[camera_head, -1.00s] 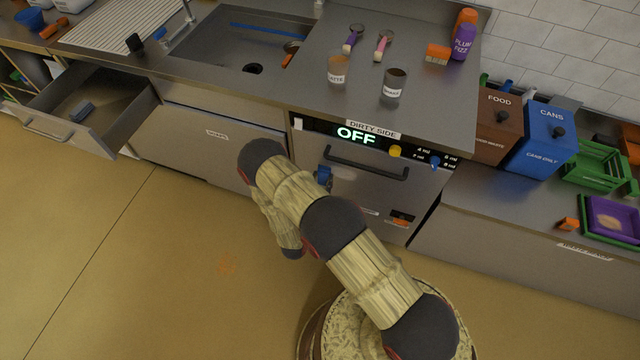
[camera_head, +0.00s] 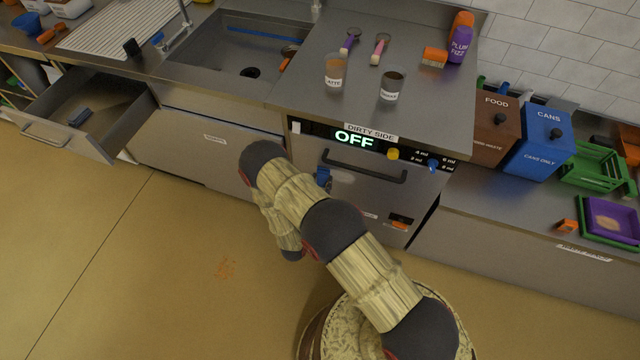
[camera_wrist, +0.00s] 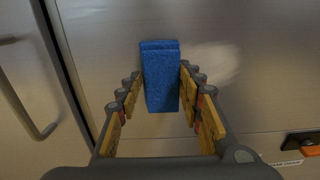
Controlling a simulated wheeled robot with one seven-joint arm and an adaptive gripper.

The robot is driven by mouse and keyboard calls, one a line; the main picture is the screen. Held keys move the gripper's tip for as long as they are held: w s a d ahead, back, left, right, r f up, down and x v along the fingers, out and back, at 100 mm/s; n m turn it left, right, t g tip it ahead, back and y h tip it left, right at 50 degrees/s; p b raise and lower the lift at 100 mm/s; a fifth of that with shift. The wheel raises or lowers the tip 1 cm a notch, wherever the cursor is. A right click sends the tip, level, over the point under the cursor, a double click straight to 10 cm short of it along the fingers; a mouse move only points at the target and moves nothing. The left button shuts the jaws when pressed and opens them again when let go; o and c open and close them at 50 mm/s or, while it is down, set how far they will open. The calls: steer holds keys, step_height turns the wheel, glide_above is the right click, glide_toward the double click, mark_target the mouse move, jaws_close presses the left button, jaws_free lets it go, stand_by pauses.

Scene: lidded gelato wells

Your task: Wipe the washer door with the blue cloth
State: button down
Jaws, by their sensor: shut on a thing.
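The washer door (camera_head: 350,196) is a steel front panel with a dark bar handle (camera_head: 364,169), under a control strip that reads OFF and DIRTY SIDE. The blue cloth (camera_wrist: 161,76) is a folded block between my fingers in the wrist view. My gripper (camera_wrist: 160,95) is shut on it and holds it against or very close to the steel panel; I cannot tell whether it touches. A pale smear (camera_wrist: 215,65) shows on the steel to the right of the cloth. In the head view, my arm hides most of the gripper, and a bit of blue (camera_head: 323,177) shows left of the handle.
An open drawer (camera_head: 85,115) juts out at the left. Two cups (camera_head: 335,70) stand on the counter above the washer. Brown FOOD (camera_head: 497,130) and blue CANS (camera_head: 541,142) bins stand at the right.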

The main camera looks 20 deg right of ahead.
mark_target(348, 179)
steer(key=shift+w+d, duration=0.3)
steer(key=shift+w, duration=0.1)
stand_by(0.3)
steer(key=shift+s+d, duration=1.25)
steer(key=shift+d, duration=0.3)
steer(key=shift+d, duration=0.1)
steer(key=shift+s+d+p, duration=0.2)
steer(key=shift+s+d, duration=0.3)
steer(key=shift+d, duration=0.25)
steer(key=shift+s+d+p, duration=0.15)
steer(key=shift+s+d, duration=0.35)
steer(key=shift+d, duration=0.25)
steer(key=shift+d, duration=0.1)
steer(key=shift+s+d, duration=0.45)
steer(key=shift+d, duration=0.15)
steer(key=shift+a, duration=0.1)
